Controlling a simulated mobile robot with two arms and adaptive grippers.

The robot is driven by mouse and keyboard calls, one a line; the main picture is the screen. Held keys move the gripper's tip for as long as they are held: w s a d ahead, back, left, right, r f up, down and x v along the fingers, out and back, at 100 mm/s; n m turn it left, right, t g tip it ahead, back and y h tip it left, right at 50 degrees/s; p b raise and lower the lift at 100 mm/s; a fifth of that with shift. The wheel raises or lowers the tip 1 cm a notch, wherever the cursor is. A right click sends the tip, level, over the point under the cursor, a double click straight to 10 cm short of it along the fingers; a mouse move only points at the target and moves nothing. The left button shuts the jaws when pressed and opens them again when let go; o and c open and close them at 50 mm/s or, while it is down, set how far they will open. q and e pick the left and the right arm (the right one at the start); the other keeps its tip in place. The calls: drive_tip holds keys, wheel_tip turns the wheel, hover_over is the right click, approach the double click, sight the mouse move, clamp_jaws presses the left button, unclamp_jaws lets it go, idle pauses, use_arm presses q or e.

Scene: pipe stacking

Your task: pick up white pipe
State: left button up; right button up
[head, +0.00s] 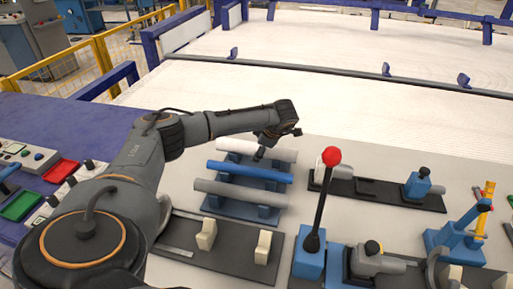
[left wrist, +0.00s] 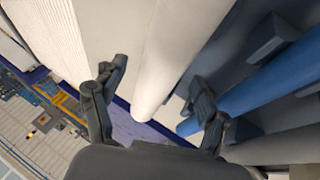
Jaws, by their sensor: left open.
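The white pipe (head: 235,145) lies on the rack at its far side, the farthest of three parallel pipes. My left gripper (head: 263,150) is right over it, near its middle, coming down from above. In the left wrist view the white pipe (left wrist: 176,50) runs between the two spread fingers of the left gripper (left wrist: 155,86). The fingers stand on either side of it with gaps showing. The gripper is open and holds nothing. It hides a small part of the pipe in the head view. My right gripper is not in view.
The blue pipe (head: 245,172) and the grey pipe (head: 240,194) lie nearer on the blue rack (head: 215,202). The blue pipe is close beside one finger in the left wrist view (left wrist: 270,86). A red-knobbed lever (head: 331,157) stands to the right.

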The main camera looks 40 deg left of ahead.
use_arm(q)
drive_tip(key=shift+a+f, duration=0.3)
drive_tip(key=shift+f, duration=0.2)
drive_tip(key=shift+r, duration=0.1)
drive_tip(key=c, duration=1.3)
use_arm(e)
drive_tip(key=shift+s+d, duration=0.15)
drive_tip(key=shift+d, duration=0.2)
use_arm(q)
drive_tip(key=shift+c, duration=0.2)
